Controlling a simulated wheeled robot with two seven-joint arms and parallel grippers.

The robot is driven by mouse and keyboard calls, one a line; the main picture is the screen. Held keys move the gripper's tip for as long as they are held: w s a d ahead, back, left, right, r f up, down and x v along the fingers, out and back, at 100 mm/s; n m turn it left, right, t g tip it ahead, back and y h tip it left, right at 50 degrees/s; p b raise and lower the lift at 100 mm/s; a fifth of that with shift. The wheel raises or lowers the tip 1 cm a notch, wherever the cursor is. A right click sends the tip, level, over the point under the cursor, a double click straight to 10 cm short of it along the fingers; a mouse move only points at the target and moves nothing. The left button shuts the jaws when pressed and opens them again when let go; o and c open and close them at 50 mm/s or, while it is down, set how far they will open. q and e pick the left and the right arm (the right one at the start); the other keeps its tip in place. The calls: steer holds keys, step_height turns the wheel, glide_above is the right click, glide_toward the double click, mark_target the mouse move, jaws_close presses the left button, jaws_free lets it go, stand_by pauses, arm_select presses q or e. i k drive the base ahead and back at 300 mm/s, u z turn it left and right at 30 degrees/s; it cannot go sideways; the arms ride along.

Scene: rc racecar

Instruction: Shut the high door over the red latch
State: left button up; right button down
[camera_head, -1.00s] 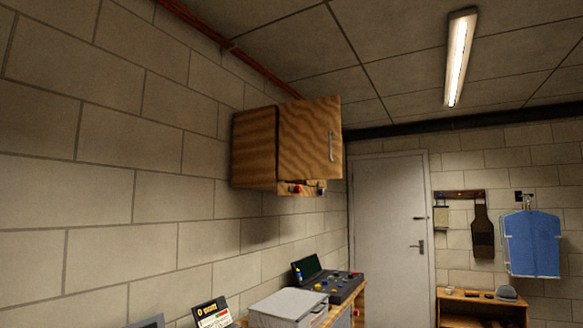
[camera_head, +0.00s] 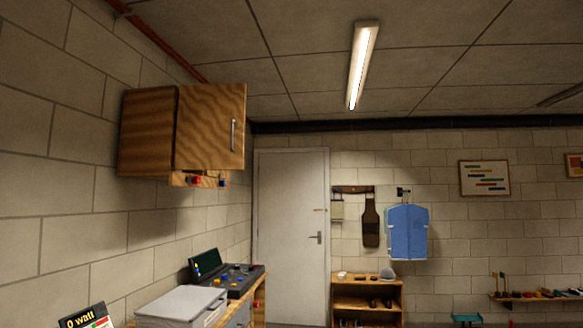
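A wooden wall cabinet (camera_head: 148,132) hangs high on the left block wall. Its door (camera_head: 211,127), with a vertical metal handle (camera_head: 233,135), stands swung out and faces me. Below the door is a wooden strip (camera_head: 208,181) with a red piece (camera_head: 195,181), which may be the red latch, and a blue piece (camera_head: 222,182). The cabinet's inside is hidden behind the door. Neither of my grippers is in view.
Below the cabinet, a bench carries a grey box (camera_head: 180,303) and a dark console (camera_head: 235,279). A white room door (camera_head: 290,235), a wooden shelf unit (camera_head: 367,297) and a hanging blue garment (camera_head: 407,232) are at the back.

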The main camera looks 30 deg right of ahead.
mark_target(210, 126)
steer(key=z, duration=0.65)
steer(key=i, duration=1.35)
steer(key=u, duration=0.65)
steer(key=i, duration=0.35)
steer(key=u, duration=0.5)
